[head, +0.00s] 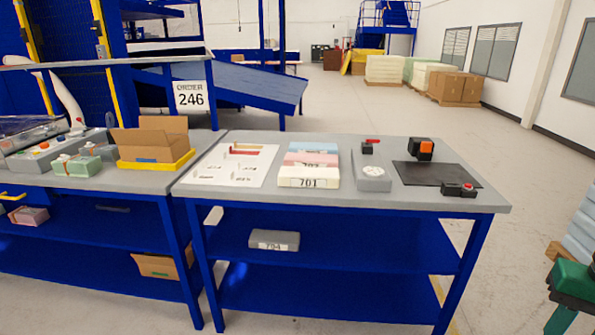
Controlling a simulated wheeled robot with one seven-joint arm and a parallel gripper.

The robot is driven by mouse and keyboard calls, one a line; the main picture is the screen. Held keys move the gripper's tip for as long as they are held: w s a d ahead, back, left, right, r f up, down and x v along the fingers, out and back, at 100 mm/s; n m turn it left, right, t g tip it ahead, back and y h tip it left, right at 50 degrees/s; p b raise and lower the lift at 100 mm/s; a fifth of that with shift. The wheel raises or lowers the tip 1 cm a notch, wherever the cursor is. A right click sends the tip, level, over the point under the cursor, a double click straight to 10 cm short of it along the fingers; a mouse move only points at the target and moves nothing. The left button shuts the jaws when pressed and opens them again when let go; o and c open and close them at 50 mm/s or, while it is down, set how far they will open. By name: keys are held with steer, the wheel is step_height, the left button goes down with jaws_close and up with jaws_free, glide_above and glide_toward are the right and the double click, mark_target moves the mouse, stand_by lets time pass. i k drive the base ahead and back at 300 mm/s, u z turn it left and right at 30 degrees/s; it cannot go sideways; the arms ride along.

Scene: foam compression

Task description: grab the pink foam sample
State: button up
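The pink foam sample (306,159) is a flat block on the grey table. It lies between a white sample (308,182) labelled 701 in front and a light blue sample (314,147) behind. The three sit close together in a row; I cannot tell whether they touch. The pink one carries a label that is partly hidden by the white block. My gripper is not in view.
The grey table (413,200) also holds a white sheet (212,178) at left, a grey gauge device (371,177), a black mat (420,174), and an orange-black device (423,149). A grey block (274,240) lies on the blue shelf below. Another bench with an open cardboard box (153,140) adjoins at left.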

mark_target(295, 159)
steer(key=u, duration=0.45)
steer(key=k, duration=1.05)
steer(key=u, duration=1.25)
steer(key=i, duration=1.8)
steer(key=z, duration=0.75)
steer(key=i, duration=0.85)
steer(key=z, duration=0.6)
